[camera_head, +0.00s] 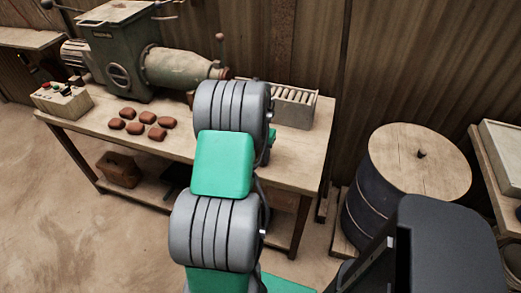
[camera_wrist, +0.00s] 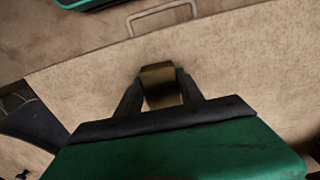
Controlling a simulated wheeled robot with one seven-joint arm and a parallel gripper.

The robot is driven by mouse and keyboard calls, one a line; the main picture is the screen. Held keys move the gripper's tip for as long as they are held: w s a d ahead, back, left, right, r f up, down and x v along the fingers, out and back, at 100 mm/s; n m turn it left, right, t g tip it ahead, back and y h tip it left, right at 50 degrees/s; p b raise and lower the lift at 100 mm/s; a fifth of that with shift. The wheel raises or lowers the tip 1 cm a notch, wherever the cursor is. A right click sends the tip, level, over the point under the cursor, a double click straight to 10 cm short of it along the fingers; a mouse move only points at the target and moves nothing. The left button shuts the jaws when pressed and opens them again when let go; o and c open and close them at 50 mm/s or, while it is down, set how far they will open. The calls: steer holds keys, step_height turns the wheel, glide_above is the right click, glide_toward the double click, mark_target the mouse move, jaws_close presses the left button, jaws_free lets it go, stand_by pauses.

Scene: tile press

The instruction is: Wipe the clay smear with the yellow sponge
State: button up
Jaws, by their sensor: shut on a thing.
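My gripper (camera_wrist: 160,88) shows in the wrist view with its two dark fingers shut on a dull yellow-brown block, the sponge (camera_wrist: 161,85). The sponge is held over a pale wooden surface (camera_wrist: 235,75). Whether it touches that surface cannot be told. In the head view my arm covers the middle of the workbench (camera_head: 302,160), and the gripper and sponge are hidden behind it. I can make out no clay smear in either view.
Several red-brown clay pieces (camera_head: 137,128) lie on the bench, left of my arm. A green press machine (camera_head: 120,50), a control box (camera_head: 62,100) and a slotted rack (camera_head: 293,107) stand there too. A lidded drum (camera_head: 420,160) is at right, also in the wrist view (camera_wrist: 30,125).

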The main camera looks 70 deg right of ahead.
steer(key=shift+a+p, duration=0.4)
steer(key=shift+a, duration=1.6)
steer(key=shift+a+r+p, duration=0.15)
steer(key=shift+r+p, duration=0.2)
steer(key=shift+p, duration=0.05)
steer(key=shift+r, duration=0.95)
steer(key=shift+r+p, duration=2.2)
steer(key=shift+r, duration=0.55)
